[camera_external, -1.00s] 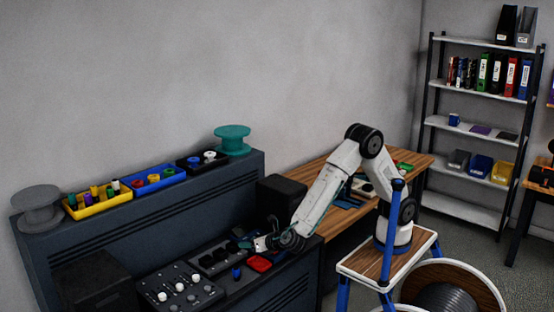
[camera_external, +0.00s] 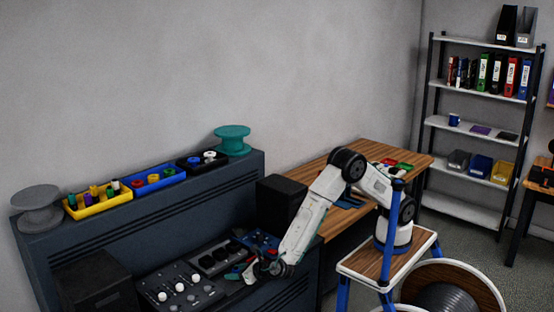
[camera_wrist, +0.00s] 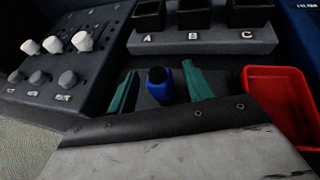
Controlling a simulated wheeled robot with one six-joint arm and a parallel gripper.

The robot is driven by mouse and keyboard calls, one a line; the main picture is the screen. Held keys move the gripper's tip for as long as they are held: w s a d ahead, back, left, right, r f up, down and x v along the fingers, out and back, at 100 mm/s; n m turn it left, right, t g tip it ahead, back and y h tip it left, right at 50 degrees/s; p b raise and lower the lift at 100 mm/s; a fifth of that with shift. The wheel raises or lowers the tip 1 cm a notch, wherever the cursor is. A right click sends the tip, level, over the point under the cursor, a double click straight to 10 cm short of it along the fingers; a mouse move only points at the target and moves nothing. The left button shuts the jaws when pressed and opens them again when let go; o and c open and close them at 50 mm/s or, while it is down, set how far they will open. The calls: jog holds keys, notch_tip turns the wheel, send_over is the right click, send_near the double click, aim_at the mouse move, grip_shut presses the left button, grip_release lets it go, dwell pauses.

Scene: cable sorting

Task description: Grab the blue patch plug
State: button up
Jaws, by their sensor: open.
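The blue patch plug (camera_wrist: 158,86) stands upright with a dark top in the wrist view. My gripper (camera_wrist: 158,84) is open, with one green finger on each side of the plug. Small gaps show between the plug and both fingers, so it is not clamped. In the external view my gripper (camera_external: 240,270) is low over the console's front, and the plug cannot be made out there, hidden by or lost against the arm.
A block with sockets marked A, B and C (camera_wrist: 205,40) lies just beyond the plug. A red tray (camera_wrist: 280,100) is at right, a mixer panel with knobs (camera_wrist: 75,60) at left. Trays of coloured parts (camera_external: 98,207) stand on the upper ledge.

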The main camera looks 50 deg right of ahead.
jog(key=c, duration=1.1)
